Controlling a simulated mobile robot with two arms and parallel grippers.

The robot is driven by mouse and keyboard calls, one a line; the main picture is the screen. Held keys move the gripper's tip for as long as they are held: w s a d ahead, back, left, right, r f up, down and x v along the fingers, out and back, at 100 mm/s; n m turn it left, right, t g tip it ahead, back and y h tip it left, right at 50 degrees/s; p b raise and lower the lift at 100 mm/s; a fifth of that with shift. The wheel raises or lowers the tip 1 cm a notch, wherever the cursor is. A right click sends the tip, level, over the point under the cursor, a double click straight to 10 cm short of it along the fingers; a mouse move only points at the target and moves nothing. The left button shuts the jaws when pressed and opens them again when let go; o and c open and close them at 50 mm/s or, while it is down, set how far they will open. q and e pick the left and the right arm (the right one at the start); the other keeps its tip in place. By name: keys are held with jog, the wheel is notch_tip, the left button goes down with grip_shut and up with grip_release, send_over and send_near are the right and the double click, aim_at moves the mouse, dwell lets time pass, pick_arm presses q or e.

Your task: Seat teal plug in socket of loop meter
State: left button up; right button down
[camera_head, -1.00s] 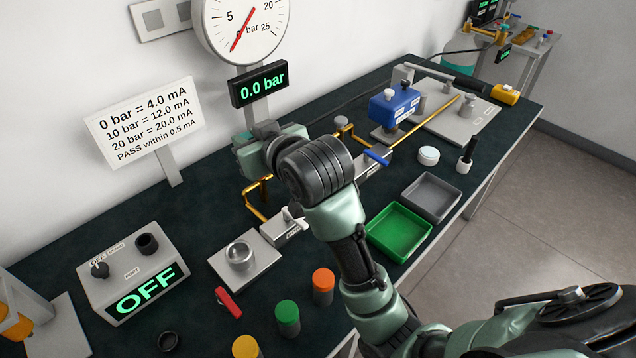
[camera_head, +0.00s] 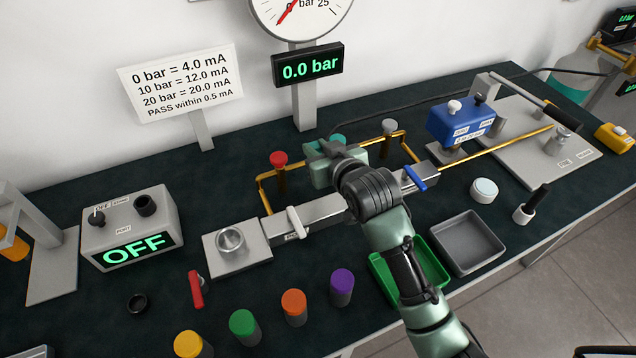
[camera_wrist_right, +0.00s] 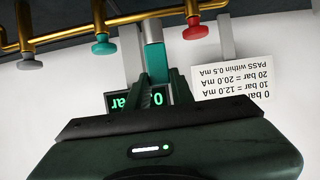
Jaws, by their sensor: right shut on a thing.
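The loop meter (camera_head: 130,235) appears to be the grey box at left with a green OFF display, a knob and a round black socket (camera_head: 146,205) on top. My right gripper (camera_head: 324,149) is over the brass pipework at mid-bench, well to the right of that box. In the right wrist view, my right gripper (camera_wrist_right: 154,90) is shut on the teal plug (camera_wrist_right: 155,62), a teal cylinder with a grey end. In the head view my gripper hides the plug, or I cannot tell it from the teal valve knob there. My left gripper is not in view.
Red (camera_head: 278,159) and grey (camera_head: 388,126) knobs stand on the pipework near my right gripper. A pressure display (camera_head: 307,66) reads 0.0 bar. Several coloured-top cylinders and a red piece (camera_head: 196,288) lie along the front. Green and grey (camera_head: 467,243) trays sit right.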

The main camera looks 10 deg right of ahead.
notch_tip(320, 180, down, 11)
jog(key=shift+d+f, duration=0.1)
jog(key=shift+f, duration=0.1)
jog(key=shift+f, duration=0.1)
jog(key=c, duration=1.2)
grip_release()
